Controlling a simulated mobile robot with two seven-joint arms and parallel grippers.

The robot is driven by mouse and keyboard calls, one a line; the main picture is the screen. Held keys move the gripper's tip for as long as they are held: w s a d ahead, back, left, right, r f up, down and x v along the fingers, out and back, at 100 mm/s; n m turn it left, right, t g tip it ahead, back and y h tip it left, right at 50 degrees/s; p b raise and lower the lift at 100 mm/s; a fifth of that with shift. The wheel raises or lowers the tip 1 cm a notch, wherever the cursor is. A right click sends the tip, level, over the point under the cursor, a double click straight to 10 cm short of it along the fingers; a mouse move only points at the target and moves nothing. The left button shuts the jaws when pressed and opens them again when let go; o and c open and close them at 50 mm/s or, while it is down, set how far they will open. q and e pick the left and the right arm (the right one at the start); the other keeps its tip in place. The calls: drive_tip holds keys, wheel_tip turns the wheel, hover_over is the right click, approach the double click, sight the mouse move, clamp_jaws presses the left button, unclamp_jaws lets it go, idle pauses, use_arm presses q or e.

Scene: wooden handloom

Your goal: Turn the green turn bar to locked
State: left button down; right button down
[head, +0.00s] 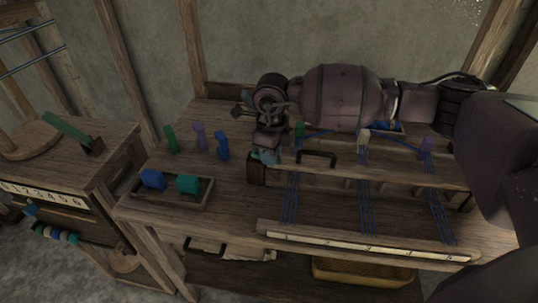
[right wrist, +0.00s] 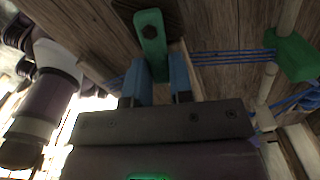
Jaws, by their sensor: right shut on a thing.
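The green turn bar (right wrist: 152,45) shows at the top middle of the right wrist view, with a dark round pivot near its upper end and a dark plate behind it. My right gripper (right wrist: 158,80) has its two blue fingers on either side of the bar's lower end, shut on it. In the head view my right gripper (head: 266,156) is at the left end of the loom's front beam (head: 370,170). There the gripper hides most of the bar, and I cannot tell its angle. My left gripper is not in view.
A green peg (head: 171,139), a purple peg (head: 199,136) and a blue peg (head: 222,145) stand left of the gripper. A tray (head: 172,203) holds a blue and a green block. Blue threads (head: 365,200) cross the loom. A black handle (head: 318,156) is just right of the gripper.

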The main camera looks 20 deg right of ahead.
drive_tip(key=shift+w+d+n, duration=0.2)
drive_tip(key=shift+d+n, duration=0.05)
drive_tip(key=shift+n, duration=0.65)
drive_tip(key=c, duration=1)
unclamp_jaws()
wheel_tip(320, 180, up, 11)
drive_tip(key=p, duration=0.1)
drive_tip(key=shift+f, duration=0.1)
